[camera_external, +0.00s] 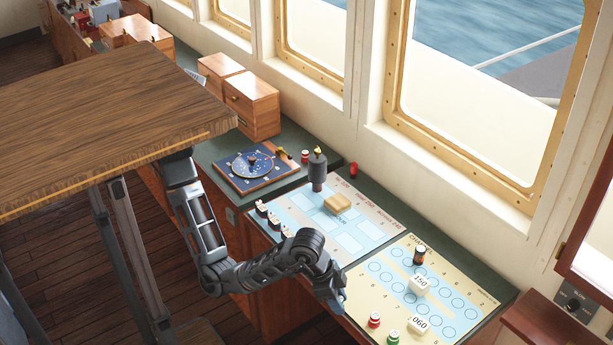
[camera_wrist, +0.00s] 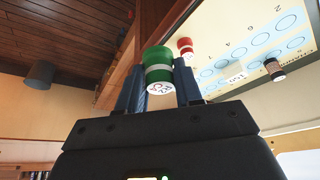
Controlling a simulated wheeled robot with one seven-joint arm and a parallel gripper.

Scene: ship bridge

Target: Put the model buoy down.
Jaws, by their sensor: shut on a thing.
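My gripper (camera_wrist: 160,85) is shut on the model buoy (camera_wrist: 158,66), a small green cylinder with a white band and a marked white end facing the wrist camera. In the external view my gripper (camera_external: 340,300) is at the near edge of the yellow-bordered chart board (camera_external: 385,252); the held buoy cannot be made out there. A red and white piece (camera_external: 374,319) and a green and white piece (camera_external: 393,338) stand on the board's near edge. A black piece (camera_external: 419,255) stands farther back. The red piece (camera_wrist: 185,47) and black piece (camera_wrist: 274,69) also show in the wrist view.
White number tags 150 (camera_external: 419,285) and 060 (camera_external: 418,325) are on the board. A wooden table (camera_external: 100,120) fills the left.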

